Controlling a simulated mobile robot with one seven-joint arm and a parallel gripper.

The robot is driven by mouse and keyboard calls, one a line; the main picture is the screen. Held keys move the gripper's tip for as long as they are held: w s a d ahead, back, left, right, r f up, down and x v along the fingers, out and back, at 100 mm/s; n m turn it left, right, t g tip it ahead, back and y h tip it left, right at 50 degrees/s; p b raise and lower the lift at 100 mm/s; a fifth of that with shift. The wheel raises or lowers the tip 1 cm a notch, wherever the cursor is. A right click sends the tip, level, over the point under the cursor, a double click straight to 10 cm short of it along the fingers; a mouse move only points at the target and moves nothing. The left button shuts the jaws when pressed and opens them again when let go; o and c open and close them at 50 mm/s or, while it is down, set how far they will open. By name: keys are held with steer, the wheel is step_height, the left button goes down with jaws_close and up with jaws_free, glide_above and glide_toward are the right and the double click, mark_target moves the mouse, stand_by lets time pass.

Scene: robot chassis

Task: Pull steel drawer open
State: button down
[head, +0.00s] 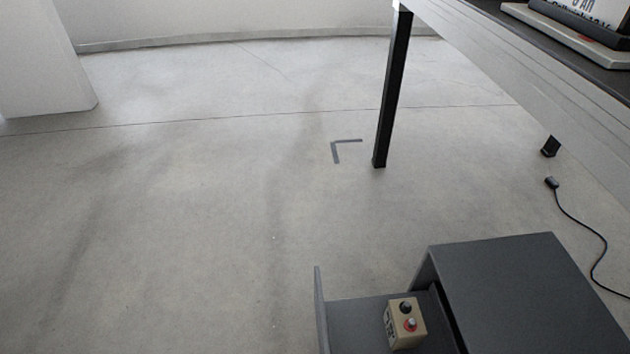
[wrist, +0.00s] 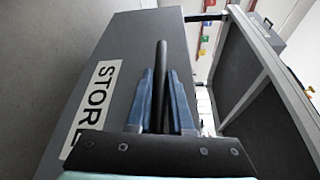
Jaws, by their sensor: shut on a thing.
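The dark grey steel drawer (head: 352,318) stands partly out of its cabinet (head: 520,285) at the bottom right of the head view. A beige box (head: 394,335) with a black knob and a red button sits inside it. The wrist view shows the drawer front (wrist: 135,50) with a white "STORE" label (wrist: 92,105), its end partly hidden. A dark bar handle (wrist: 162,50) runs between the blue fingers of my gripper (wrist: 160,78). My gripper is shut on this handle. My gripper does not show in the head view.
A workbench (head: 530,55) with a black leg (head: 392,95) stands at the upper right. A black cable (head: 583,225) lies on the floor beside the cabinet. A dark corner mark (head: 343,145) is on the floor. The floor left of the drawer is clear.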

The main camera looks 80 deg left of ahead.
steer(key=c, duration=0.8)
jaws_free()
steer(key=p+v, duration=0.2)
steer(key=v, duration=1.1)
steer(key=shift+r, duration=0.1)
steer(key=shift+r, duration=0.1)
